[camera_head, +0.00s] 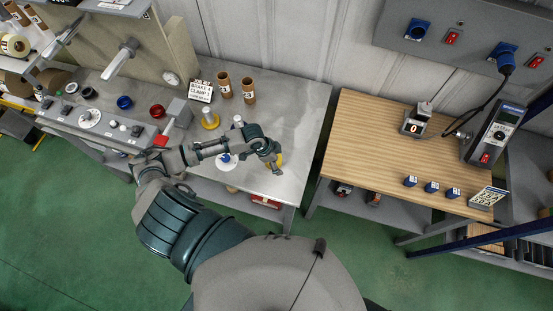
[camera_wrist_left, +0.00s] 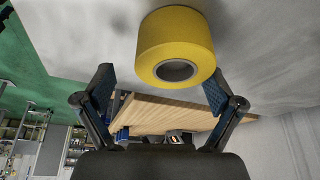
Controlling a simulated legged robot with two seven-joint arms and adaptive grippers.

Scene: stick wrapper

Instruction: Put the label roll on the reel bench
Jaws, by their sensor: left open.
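A yellow roll with a grey core (camera_wrist_left: 176,40) shows large in the left wrist view, against the grey metal bench top. It lies ahead of my left gripper (camera_wrist_left: 160,80), whose two fingers are spread wide, with nothing gripped. In the head view my left gripper (camera_head: 270,160) is low over the right part of the grey metal bench (camera_head: 290,115), and it largely hides the yellow roll (camera_head: 279,160). Whether the fingers touch the roll cannot be told. No label names either bench as the reel bench. My right gripper is out of view.
A wooden-topped bench (camera_head: 375,140) stands to the right across a narrow gap, with small blue boxes (camera_head: 431,187) and a meter (camera_head: 413,123). Near my arm are a yellow-based post (camera_head: 210,118), brown tubes (camera_head: 224,85) and a sign (camera_head: 200,91). The metal bench's back right is clear.

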